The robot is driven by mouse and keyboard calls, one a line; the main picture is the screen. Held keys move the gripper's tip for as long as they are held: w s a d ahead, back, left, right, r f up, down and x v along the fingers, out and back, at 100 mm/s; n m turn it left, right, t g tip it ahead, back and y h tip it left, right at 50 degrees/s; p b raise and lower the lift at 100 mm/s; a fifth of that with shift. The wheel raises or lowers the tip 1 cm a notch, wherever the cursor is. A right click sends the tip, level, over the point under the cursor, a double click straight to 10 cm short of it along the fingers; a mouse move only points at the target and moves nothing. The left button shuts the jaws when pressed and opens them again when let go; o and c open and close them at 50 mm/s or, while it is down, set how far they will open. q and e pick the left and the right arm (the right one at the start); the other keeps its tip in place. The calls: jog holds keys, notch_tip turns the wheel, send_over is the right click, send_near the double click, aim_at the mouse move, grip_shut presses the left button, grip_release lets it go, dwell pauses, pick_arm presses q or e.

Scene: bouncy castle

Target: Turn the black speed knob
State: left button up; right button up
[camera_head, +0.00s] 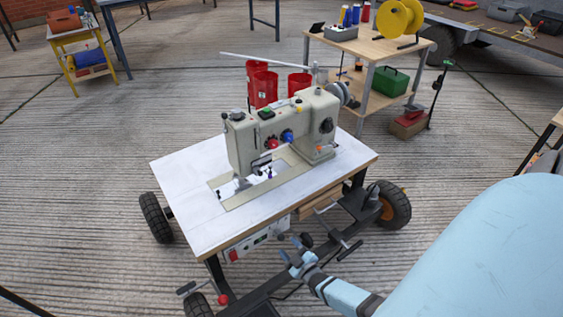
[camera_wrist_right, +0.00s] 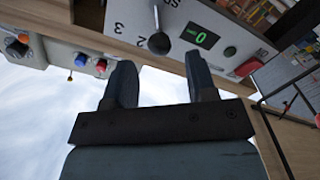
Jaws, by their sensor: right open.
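The black speed knob (camera_wrist_right: 159,43) is a round knob on a pale control panel (camera_wrist_right: 227,48), beside a green display reading 0 and printed numbers, in the right wrist view. In the head view the control panel (camera_head: 248,247) hangs under the front edge of the sewing table; the knob is too small to tell there. My right gripper (camera_head: 292,250) is in front of the table's underside near the panel. In the right wrist view its two fingers (camera_wrist_right: 159,62) are apart with nothing between them, pointing toward the knob, which appears between and beyond the fingertips. My left gripper is not in view.
A beige sewing machine (camera_head: 280,133) stands on the white tabletop (camera_head: 190,190). The table has a black wheeled frame (camera_head: 152,216). A red switch (camera_wrist_right: 248,67) sits on the panel near the display.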

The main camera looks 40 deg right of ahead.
jog(key=s+p, duration=0.1)
jog(key=s, duration=0.6)
jog(key=shift+a, duration=0.45)
